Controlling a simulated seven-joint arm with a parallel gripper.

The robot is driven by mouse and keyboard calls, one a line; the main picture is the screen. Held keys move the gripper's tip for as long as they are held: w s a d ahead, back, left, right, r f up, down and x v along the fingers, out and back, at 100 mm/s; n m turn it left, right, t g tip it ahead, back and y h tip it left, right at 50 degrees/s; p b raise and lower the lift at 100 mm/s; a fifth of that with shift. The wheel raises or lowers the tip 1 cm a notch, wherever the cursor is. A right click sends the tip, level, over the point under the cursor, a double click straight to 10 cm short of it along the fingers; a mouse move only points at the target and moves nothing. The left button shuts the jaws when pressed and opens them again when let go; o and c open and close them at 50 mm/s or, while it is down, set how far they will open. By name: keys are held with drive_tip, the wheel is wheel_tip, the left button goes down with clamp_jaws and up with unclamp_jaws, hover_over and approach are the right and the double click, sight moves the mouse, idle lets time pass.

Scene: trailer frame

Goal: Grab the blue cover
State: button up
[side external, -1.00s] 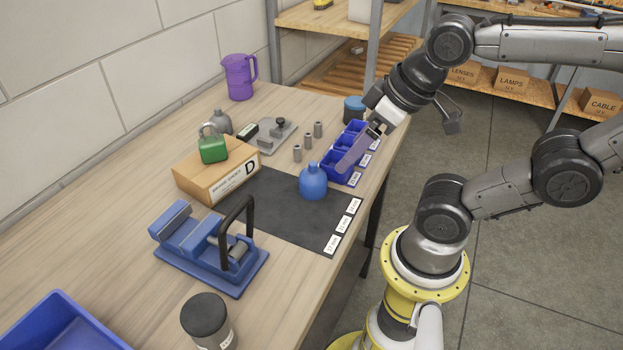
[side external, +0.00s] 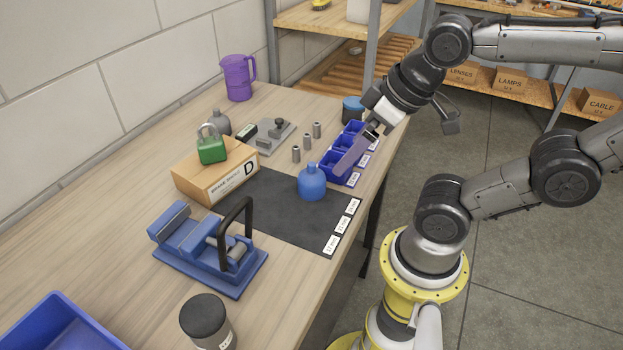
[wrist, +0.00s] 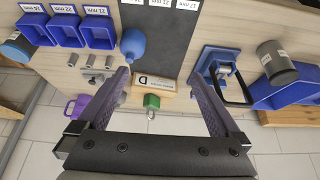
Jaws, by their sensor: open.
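A round container with a blue cover (side external: 353,105) stands at the far right end of the workbench, partly behind the blue bins. It also shows at the left edge of the wrist view (wrist: 15,46), with a white label. A blue squeeze bottle (side external: 311,183) stands on the dark mat; it shows in the wrist view too (wrist: 133,45). My gripper (side external: 341,168) is over the bench near the bins, its long purple fingers pointing down and left. In the wrist view the fingers (wrist: 165,76) are wide apart with nothing between them.
Blue bins (side external: 333,160) line the right edge. A cardboard box (side external: 216,172) carries a green padlock (side external: 211,150). A blue vise (side external: 205,247), dark jar (side external: 207,322), blue tray (side external: 55,330) and purple pitcher (side external: 238,78) stand around. The mat (side external: 285,222) is mostly clear.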

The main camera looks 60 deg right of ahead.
drive_tip(key=n+g, duration=0.6)
drive_tip(key=n, duration=0.9)
hover_over(311, 171)
wheel_tip(311, 171, down, 2)
drive_tip(key=f, duration=0.5)
drive_tip(key=d+f, duration=0.1)
drive_tip(key=f, duration=0.2)
drive_tip(key=shift+f, duration=0.1)
drive_tip(key=shift+w+a+f, duration=0.1)
drive_tip(key=shift+w+f, duration=0.05)
drive_tip(key=shift+f, duration=2.9)
drive_tip(key=c, duration=1.2)
drive_tip(key=shift+o, duration=0.2)
drive_tip(key=shift+r, duration=0.15)
